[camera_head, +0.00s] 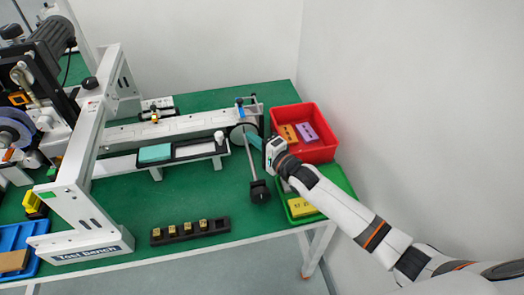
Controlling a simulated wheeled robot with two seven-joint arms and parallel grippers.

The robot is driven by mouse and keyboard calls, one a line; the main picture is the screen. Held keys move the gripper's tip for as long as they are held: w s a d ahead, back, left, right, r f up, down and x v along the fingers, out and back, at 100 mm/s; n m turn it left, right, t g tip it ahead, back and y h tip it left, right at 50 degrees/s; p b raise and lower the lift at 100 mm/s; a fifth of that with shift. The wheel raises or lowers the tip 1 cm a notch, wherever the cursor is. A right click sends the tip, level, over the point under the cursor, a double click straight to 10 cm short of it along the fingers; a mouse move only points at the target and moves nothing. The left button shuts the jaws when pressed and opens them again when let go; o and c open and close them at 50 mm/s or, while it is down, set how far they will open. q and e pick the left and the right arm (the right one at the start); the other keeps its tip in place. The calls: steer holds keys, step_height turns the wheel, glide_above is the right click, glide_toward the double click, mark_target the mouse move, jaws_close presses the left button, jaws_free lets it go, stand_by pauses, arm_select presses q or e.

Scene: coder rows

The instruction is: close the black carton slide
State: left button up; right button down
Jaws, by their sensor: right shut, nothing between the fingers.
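The black carton slide (182,159) is a long dark tray beside the white rail of the test bench. It has a teal block (155,153) at its left part, a pale strip in the middle and a white knob (219,138) at its right end. My right gripper (254,140) is shut and empty, to the right of the knob and apart from it. Its tips are near a round grey roller end (243,133). My left gripper is not in view.
A thin rod with a black block (259,191) stands close to my right gripper. A red bin (321,151) and a green bin (343,181) lie at the right. A black rack (190,232) with several brass pieces is in front. Green table between is clear.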

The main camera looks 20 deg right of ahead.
steer(key=b+x, duration=0.1)
steer(key=x, duration=0.1)
steer(key=f+b+x, duration=0.1)
steer(key=x, duration=0.1)
steer(key=shift+w, duration=0.2)
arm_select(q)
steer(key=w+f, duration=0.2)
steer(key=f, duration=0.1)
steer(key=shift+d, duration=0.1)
arm_select(e)
steer(key=a, duration=0.2)
steer(key=s+a, duration=0.1)
steer(key=shift+a+r, duration=0.35)
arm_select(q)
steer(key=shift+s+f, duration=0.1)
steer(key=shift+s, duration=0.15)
arm_select(e)
steer(key=shift+s, duration=0.1)
